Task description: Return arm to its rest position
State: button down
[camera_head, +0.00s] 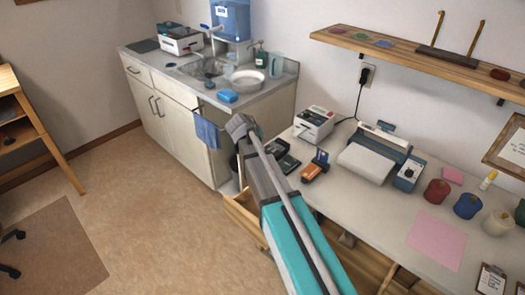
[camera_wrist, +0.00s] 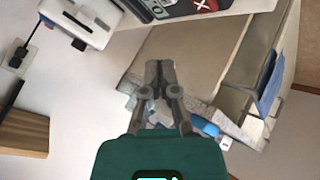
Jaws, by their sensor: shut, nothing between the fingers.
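My arm reaches up from the bottom of the head view, over the front edge of the worktable (camera_head: 385,222). The arm's far end shows near the sink counter, but the fingertips are hard to make out there. In the wrist view my gripper (camera_wrist: 160,68) is in the middle, its fingers together and nothing between them. Behind it in that view is the beige front of the sink cabinet (camera_wrist: 185,50), apart from the fingers as far as I can tell.
The sink counter (camera_head: 262,93) carries a basin, a blue sponge (camera_head: 227,96) and a blue water tank (camera_head: 231,18). A blue towel (camera_head: 206,131) hangs at its front. An open wooden drawer (camera_head: 243,215) is beside my arm. A shelf (camera_head: 400,48) juts from the wall. The floor at left is mostly clear.

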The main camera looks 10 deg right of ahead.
jog(key=s+r+g+y+p, duration=0.1)
jog(key=s+g+y+p, duration=0.5)
jog(key=s, duration=2.2)
jog(key=shift+s+d+r+m+g+p, duration=0.15)
jog(key=shift+s+d+m+g+p, duration=0.2)
jog(key=shift+g+p, duration=0.1)
jog(key=shift+d, duration=0.15)
